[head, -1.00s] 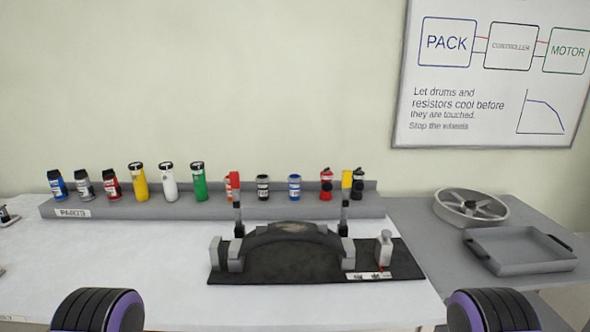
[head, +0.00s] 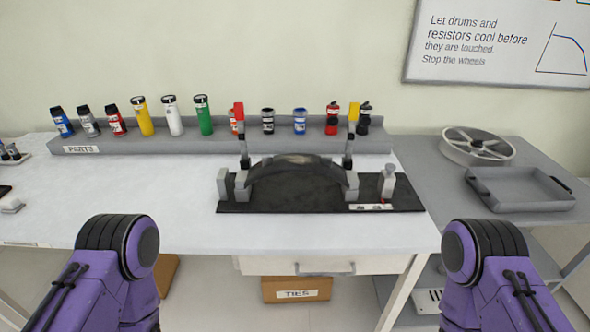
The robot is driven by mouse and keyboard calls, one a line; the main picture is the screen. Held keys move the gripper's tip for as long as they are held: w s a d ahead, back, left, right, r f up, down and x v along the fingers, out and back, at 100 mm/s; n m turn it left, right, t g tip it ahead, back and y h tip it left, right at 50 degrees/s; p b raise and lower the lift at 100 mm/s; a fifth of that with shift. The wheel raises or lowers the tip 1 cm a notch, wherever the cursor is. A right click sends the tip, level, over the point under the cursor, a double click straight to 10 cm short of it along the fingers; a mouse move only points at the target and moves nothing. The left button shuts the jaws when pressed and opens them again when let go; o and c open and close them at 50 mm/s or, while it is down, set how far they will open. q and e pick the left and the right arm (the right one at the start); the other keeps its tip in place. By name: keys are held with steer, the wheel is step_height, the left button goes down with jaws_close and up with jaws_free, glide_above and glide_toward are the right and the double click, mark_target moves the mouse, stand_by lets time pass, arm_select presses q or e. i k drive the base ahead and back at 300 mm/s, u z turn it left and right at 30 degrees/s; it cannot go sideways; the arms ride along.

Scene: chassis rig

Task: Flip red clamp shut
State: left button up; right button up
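The red clamp (head: 240,112) is a red-tipped lever standing upright on a dark stem at the left rear of the black fixture plate (head: 290,202). A matching yellow-tipped clamp (head: 352,113) stands upright at the right rear. Between them a dark curved shoe (head: 298,164) rests across grey blocks on the plate. My left and right arms come in at the bottom left and bottom right. Only their purple links and black joints show, in front of the bench. Neither gripper is in the picture.
A grey parts rack (head: 380,145) with several coloured bottles runs behind the fixture. A grey tray (head: 518,188) and a round metal drum (head: 478,146) sit on the right side table. The white bench top (head: 130,200) is clear left of the fixture. A drawer (head: 325,265) is below.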

mark_target(238, 107)
steer(key=z, duration=2.5)
steer(key=k, duration=1.6)
steer(key=u, duration=1.5)
